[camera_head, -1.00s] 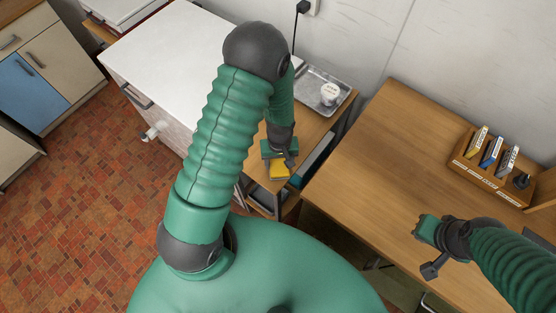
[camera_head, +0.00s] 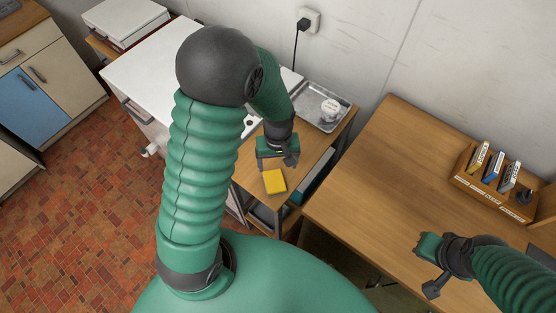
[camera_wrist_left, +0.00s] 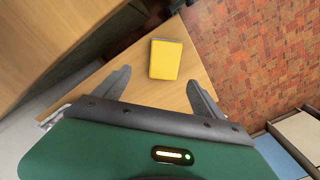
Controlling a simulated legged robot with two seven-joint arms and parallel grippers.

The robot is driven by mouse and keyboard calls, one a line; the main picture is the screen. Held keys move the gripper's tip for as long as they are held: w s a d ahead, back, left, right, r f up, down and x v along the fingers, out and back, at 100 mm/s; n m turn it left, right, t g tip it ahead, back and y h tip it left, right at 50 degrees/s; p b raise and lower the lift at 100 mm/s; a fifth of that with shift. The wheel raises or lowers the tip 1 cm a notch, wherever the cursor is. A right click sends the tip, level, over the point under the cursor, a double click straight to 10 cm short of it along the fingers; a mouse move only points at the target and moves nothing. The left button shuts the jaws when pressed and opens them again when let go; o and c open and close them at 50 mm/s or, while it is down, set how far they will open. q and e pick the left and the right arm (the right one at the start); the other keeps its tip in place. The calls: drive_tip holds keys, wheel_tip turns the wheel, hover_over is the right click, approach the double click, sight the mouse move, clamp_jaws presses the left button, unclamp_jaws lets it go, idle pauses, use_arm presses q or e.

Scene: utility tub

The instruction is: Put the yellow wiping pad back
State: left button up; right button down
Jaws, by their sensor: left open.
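The yellow wiping pad (camera_head: 274,181) lies flat on the small wooden side table (camera_head: 248,176), close to its front edge. It also shows in the left wrist view (camera_wrist_left: 165,59), beyond my fingertips and apart from them. My left gripper (camera_head: 278,163) is open and empty, just behind the pad in the head view. In the wrist view the two fingers of my left gripper (camera_wrist_left: 157,85) are spread wide with bare tabletop between them. My right gripper (camera_head: 424,268) hovers over the desk at the right, apart from the pad; its opening is hard to judge.
A metal tray (camera_head: 321,107) with a white round container (camera_head: 334,108) stands at the back of the side table. The wooden desk (camera_head: 385,170) to the right bears a wooden organizer (camera_head: 492,186) with several coloured items. A white-topped cabinet (camera_head: 140,70) stands at the left.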

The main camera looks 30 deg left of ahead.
use_arm(q)
drive_tip(key=s+d+r+m+t+b, duration=0.2)
drive_tip(key=s+d+r+m, duration=0.1)
drive_tip(key=m, duration=0.5)
wheel_tip(320, 180, up, 3)
drive_tip(key=shift+s+d+f+t+b, duration=0.15)
drive_tip(key=shift+s+d+t+b, duration=0.2)
drive_tip(key=shift+s, duration=0.5)
use_arm(e)
drive_tip(key=f, duration=0.1)
drive_tip(key=a+f, duration=0.1)
drive_tip(key=shift+f, duration=0.35)
use_arm(q)
drive_tip(key=shift+a, duration=0.2)
use_arm(e)
drive_tip(key=shift+a, duration=0.2)
